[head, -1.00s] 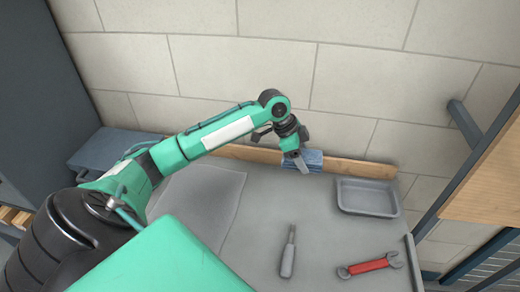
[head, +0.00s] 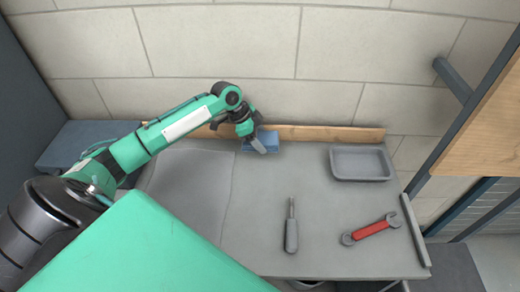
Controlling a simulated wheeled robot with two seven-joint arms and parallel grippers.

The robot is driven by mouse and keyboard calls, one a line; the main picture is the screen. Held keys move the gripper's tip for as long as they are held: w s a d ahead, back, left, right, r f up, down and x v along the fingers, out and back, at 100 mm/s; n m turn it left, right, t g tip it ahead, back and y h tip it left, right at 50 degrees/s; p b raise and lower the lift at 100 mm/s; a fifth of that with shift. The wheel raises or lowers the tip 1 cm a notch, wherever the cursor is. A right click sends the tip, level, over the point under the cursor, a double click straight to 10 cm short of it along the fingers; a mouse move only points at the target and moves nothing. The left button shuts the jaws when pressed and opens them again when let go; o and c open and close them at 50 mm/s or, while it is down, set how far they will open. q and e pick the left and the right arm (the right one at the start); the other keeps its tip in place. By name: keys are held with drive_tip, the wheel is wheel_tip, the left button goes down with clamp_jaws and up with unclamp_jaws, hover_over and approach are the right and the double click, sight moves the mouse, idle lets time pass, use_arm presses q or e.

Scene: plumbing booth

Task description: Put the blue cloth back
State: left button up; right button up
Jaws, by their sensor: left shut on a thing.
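The blue cloth (head: 269,140) is a small folded block at the back of the grey table, close to the wooden strip along the wall. My left gripper (head: 257,144) is at the cloth's left side, shut on it. The gripper's fingers partly cover the cloth, and I cannot tell whether the cloth rests on the table or is slightly raised. My right gripper is not in view.
A grey tray (head: 361,163) stands empty at the back right. A grey screwdriver (head: 291,228) and a red-handled wrench (head: 370,230) lie in front. A pale grey sheet (head: 187,192) lies at the left. A wooden board (head: 316,133) edges the back. The table's middle is clear.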

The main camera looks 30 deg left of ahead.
sight(265, 159)
use_arm(q)
wheel_tip(265, 159, down, 2)
drive_tip(key=shift+f, duration=0.65)
wheel_tip(265, 159, down, 3)
drive_tip(key=shift+f+p, duration=0.2)
drive_tip(key=shift+p, duration=0.45)
drive_tip(key=shift+f, duration=0.1)
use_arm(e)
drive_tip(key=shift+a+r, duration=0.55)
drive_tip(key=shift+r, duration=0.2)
use_arm(q)
drive_tip(key=shift+f, duration=0.15)
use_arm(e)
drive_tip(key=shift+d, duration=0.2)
